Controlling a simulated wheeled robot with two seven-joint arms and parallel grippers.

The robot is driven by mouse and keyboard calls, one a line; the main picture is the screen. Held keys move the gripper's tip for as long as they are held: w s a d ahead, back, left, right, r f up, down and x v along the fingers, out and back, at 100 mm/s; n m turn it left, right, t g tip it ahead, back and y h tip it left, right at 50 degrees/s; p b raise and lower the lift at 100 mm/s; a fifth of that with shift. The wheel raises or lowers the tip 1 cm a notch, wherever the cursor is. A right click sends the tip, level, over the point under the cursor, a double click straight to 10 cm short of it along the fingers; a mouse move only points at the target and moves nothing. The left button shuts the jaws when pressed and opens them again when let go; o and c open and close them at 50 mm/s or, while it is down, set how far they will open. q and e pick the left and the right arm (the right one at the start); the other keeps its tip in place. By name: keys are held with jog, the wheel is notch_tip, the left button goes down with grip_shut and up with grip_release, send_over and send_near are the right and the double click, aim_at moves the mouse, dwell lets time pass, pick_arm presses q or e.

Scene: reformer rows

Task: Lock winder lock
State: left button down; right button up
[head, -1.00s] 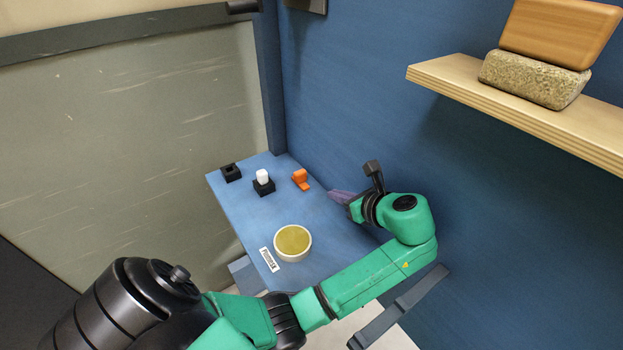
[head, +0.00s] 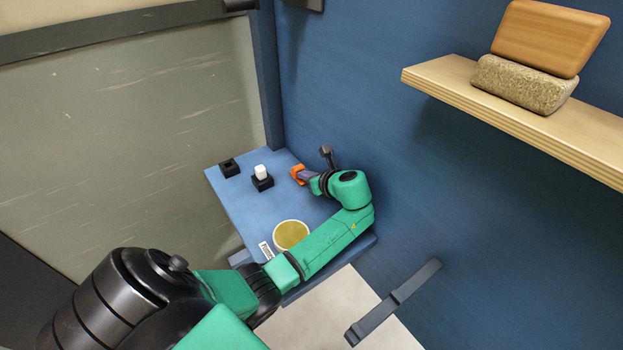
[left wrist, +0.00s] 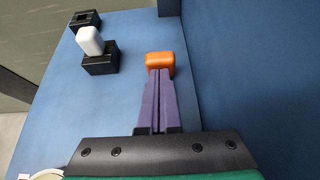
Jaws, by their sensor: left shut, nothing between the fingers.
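A small orange lever (head: 297,174), which I take to be the winder lock, stands on the blue shelf (head: 228,197) near the blue wall. It also shows in the left wrist view (left wrist: 160,62), straight in front of the fingertips. My left gripper (head: 307,176) is shut and empty, with its purple fingers (left wrist: 158,75) together. The fingertips are right at the near face of the orange lever; I cannot tell whether they touch it. The lower part of the lever is hidden behind the fingers in the left wrist view. My right gripper is not in view.
A white block (head: 261,171) sits in a black holder (head: 263,183) left of the lever. An empty black socket (head: 229,168) is further left. A round yellow-topped dish (head: 291,235) and a label (head: 266,250) are near the front. A wooden shelf (head: 440,82) juts from the wall.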

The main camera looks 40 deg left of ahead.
aim_at(296, 166)
pick_arm(q)
jog(key=a, duration=0.1)
jog(key=w+a+p, duration=0.1)
jog(key=a, duration=0.1)
jog(key=shift+a+r, duration=0.15)
jog(key=shift+a, duration=0.15)
jog(key=shift+w+a, duration=0.15)
jog(key=shift+a, duration=0.2)
jog(key=shift+d, duration=0.1)
